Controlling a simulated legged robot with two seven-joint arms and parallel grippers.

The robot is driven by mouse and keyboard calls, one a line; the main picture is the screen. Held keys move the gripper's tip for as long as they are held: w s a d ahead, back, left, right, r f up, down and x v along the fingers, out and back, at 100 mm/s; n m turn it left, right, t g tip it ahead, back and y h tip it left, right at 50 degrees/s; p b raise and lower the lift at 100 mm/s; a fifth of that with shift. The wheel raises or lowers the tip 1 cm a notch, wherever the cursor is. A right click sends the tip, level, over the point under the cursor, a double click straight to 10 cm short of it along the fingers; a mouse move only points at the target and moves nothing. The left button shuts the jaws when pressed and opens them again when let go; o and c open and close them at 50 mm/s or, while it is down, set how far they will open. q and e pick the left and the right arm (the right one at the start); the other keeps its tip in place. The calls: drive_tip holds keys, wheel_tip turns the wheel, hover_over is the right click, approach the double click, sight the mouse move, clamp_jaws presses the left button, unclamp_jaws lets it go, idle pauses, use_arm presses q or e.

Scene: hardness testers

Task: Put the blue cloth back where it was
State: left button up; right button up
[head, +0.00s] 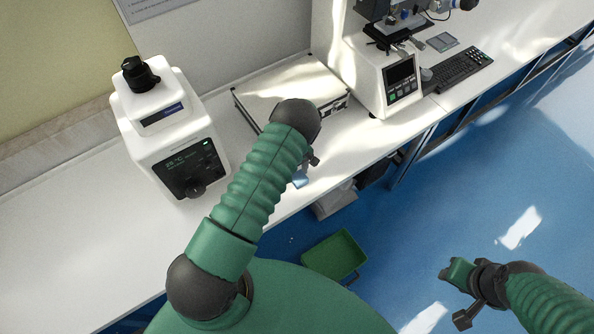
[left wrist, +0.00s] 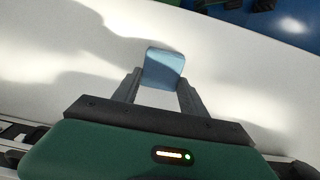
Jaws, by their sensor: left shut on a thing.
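The blue cloth (left wrist: 164,67) is a small pale blue piece between the fingertips of my left gripper (left wrist: 160,82) in the left wrist view. The gripper is shut on it, over the white bench top. I cannot tell whether the cloth touches the bench. In the head view a small part of the cloth (head: 300,180) shows near the bench's front edge, below my left gripper (head: 308,165), which my own arm mostly hides. My right gripper (head: 456,294) is at the lower right over the blue floor, away from the bench; its jaw opening is unclear.
A white tester (head: 165,130) with a dark screen stands on the bench (head: 80,225) at left. A silver case (head: 285,88) lies behind my left arm. A microscope-like tester (head: 385,80) and keyboard (head: 462,68) are at right. A green bin (head: 335,255) is below the bench edge.

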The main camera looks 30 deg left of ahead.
use_arm(q)
drive_tip(key=o, duration=0.9)
drive_tip(key=shift+f, duration=0.1)
drive_tip(key=shift+o, duration=1)
drive_tip(key=shift+a, duration=0.2)
drive_tip(key=shift+o, duration=0.4)
drive_tip(key=shift+w+a+f, duration=0.1)
drive_tip(key=shift+a+f, duration=0.1)
drive_tip(key=shift+a, duration=0.15)
drive_tip(key=shift+r, duration=0.15)
